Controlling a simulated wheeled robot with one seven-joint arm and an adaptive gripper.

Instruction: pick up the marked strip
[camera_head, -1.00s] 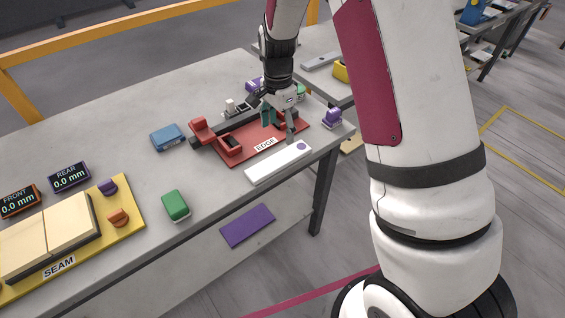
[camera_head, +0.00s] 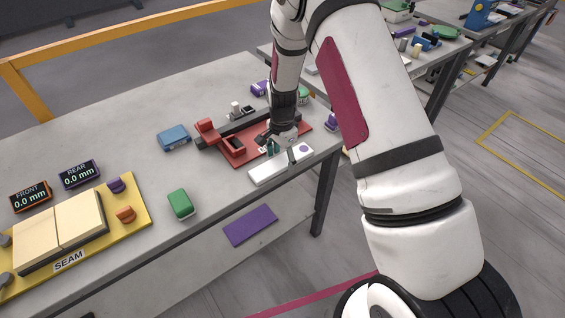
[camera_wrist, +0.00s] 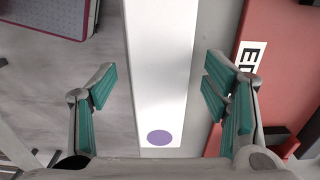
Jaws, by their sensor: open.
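The marked strip (camera_head: 268,172) is a long white bar with a purple dot near one end. It lies along the front edge of the grey table, beside the red EDGE fixture. In the wrist view the strip (camera_wrist: 160,70) runs up the middle, its purple dot near the bottom.
The red EDGE fixture (camera_head: 233,156) with red blocks stands just behind the strip. A green block (camera_head: 180,203), a blue block (camera_head: 173,136) and the yellow SEAM board (camera_head: 130,214) are to the left. A purple block (camera_head: 331,121) is at the right.

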